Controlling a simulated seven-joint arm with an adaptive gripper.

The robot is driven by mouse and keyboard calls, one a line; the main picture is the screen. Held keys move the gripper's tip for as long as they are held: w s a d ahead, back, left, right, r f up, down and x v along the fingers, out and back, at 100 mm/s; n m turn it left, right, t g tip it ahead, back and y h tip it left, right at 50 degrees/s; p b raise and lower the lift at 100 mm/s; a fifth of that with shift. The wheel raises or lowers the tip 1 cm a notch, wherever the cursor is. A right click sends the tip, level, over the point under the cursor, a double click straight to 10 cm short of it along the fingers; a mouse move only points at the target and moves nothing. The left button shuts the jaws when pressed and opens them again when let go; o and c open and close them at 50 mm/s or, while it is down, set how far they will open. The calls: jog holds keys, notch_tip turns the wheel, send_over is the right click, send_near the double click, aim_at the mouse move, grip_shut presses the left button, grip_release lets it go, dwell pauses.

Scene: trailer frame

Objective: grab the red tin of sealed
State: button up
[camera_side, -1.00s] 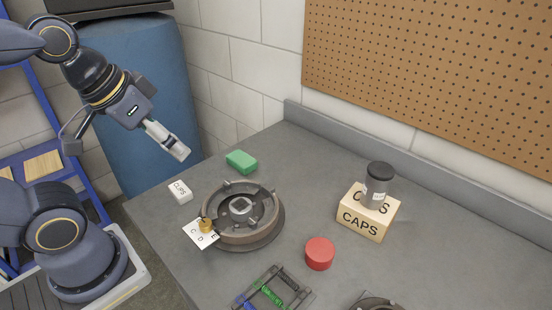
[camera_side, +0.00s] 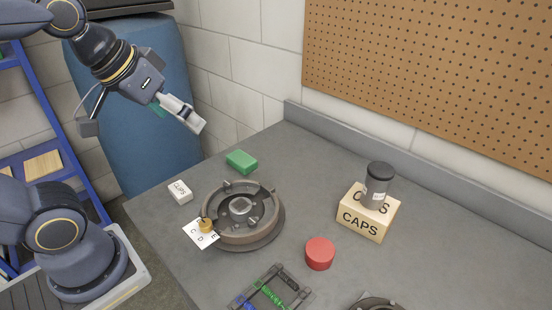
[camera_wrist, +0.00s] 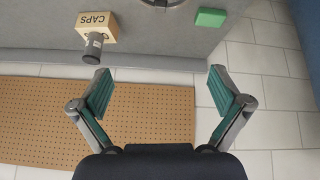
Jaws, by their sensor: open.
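A red round tin (camera_side: 320,253) stands on the grey bench, in front of the CAPS box and right of the round metal part. No lettering shows on it, and it is outside the wrist view. My gripper (camera_side: 196,122) is in the air above the bench's back left corner, far from the tin. In the wrist view my gripper (camera_wrist: 162,85) is open, with green-lined fingers wide apart and nothing between them.
The CAPS box (camera_side: 366,216) carries a dark-lidded jar (camera_side: 379,184). A round metal part (camera_side: 262,235), green block (camera_side: 241,161), CLIPS box (camera_side: 180,192), lettered card (camera_side: 196,236) with brass weight (camera_side: 206,226) and dark frame (camera_side: 262,300) lie around. A pegboard (camera_side: 440,70) hangs behind.

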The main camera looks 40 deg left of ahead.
jog(key=w+d, duration=0.3)
jog(key=w, duration=0.4)
jog(key=m+g, duration=0.4)
jog(key=g, duration=0.1)
send_over(320, 250)
jog(key=s, duration=0.2)
notch_tip(320, 250, down, 17)
jog(key=f, duration=0.3)
jog(key=w+f, duration=0.1)
jog(key=f, duration=0.6)
jog(key=shift+w, duration=0.2)
jog(key=shift+w+f, duration=0.2)
jog(key=shift+f, duration=1.3)
jog(key=shift+w+f, duration=0.2)
jog(key=shift+f, duration=1.25)
jog(key=c, duration=1.3)
